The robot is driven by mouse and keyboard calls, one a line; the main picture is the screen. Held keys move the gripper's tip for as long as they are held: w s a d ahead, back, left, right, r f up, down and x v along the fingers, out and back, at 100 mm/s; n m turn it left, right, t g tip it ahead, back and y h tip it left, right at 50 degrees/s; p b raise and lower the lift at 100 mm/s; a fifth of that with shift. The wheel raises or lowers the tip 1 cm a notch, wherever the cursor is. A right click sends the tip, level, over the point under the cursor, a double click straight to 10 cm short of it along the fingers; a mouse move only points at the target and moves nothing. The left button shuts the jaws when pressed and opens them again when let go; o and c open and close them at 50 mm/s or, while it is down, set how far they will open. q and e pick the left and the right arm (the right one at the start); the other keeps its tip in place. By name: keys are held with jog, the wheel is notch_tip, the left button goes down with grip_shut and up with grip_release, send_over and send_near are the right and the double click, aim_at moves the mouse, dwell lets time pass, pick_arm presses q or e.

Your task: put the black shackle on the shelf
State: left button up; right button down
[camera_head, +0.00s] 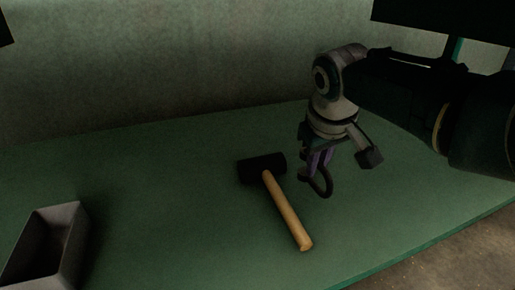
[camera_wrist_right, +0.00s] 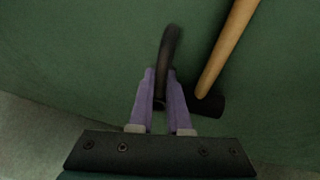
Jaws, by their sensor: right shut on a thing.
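The black shackle (camera_head: 322,184) is a dark curved loop beneath my right gripper (camera_head: 318,160), close to the green surface. In the right wrist view, the shackle (camera_wrist_right: 171,50) stands out from between the purple fingers of my right gripper (camera_wrist_right: 160,103), which is shut on it. Part of the shackle is hidden between the fingers. I cannot tell whether the shackle touches the surface. The shelf cannot be made out for certain. My left gripper is not in view.
A hammer with a black head (camera_head: 262,167) and wooden handle (camera_head: 287,210) lies just left of the shackle. A grey open bin (camera_head: 70,232) stands at the lower left. The green tabletop (camera_head: 160,190) between bin and hammer is clear. A wall (camera_head: 150,70) rises behind.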

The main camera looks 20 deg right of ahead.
aim_at(314, 182)
notch_tip(314, 182, down, 3)
jog(key=shift+f+b, duration=0.1)
jog(key=shift+b, duration=0.9)
jog(key=shift+r, duration=0.2)
jog(key=shift+w+f, duration=0.1)
